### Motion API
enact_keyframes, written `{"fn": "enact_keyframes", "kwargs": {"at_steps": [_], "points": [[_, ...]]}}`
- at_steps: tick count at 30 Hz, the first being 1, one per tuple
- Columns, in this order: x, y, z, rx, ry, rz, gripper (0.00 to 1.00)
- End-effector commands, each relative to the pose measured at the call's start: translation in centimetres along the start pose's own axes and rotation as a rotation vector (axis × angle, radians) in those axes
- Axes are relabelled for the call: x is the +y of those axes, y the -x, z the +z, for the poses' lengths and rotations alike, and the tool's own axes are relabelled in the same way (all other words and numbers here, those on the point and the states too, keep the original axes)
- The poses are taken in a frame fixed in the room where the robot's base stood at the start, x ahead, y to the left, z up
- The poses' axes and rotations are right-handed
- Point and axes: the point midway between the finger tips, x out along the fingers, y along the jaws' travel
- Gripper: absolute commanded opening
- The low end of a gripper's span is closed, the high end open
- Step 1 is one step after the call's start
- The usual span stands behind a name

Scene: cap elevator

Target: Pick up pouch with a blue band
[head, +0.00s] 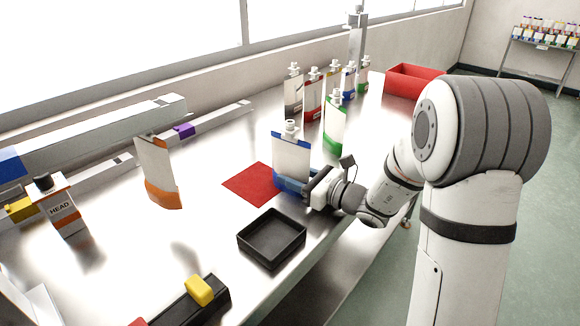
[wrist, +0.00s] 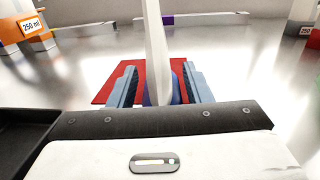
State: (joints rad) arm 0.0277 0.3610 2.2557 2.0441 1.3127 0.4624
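The pouch with a blue band (head: 291,158) stands upright, white with a spout on top, at the edge of a red mat (head: 248,184). A second blue-banded pouch (head: 348,82) stands in the back row. My gripper (head: 290,185) is low at the base of the nearer pouch. In the wrist view the pouch (wrist: 157,50) appears edge-on between the two blue-grey fingers of my gripper (wrist: 160,88). The fingers are apart, one on each side, with narrow gaps to the pouch. Part of its blue base is hidden by the fingers.
A black tray (head: 272,238) lies just in front of my gripper. A green-banded pouch (head: 335,125) and several others stand behind. An orange-banded pouch (head: 160,172) stands to the left. A red bin (head: 413,80) sits at the table's far end.

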Motion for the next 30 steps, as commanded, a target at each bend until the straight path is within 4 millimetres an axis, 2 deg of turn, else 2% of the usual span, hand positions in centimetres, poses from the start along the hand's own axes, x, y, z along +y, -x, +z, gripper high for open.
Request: {"fn": "enact_keyframes", "kwargs": {"at_steps": [1,11,19,23,30], "points": [[0.0,0.0,0.0,0.000,0.000,0.000,0.41],[0.0,0.0,0.0,0.000,0.000,-0.001,0.14],[0.0,0.0,0.4,-0.001,0.001,-0.001,0.14],[0.0,0.0,2.4,-0.003,0.005,-0.001,0.14],[0.0,0.0,7.2,-0.003,0.005,-0.001,0.14]]}}
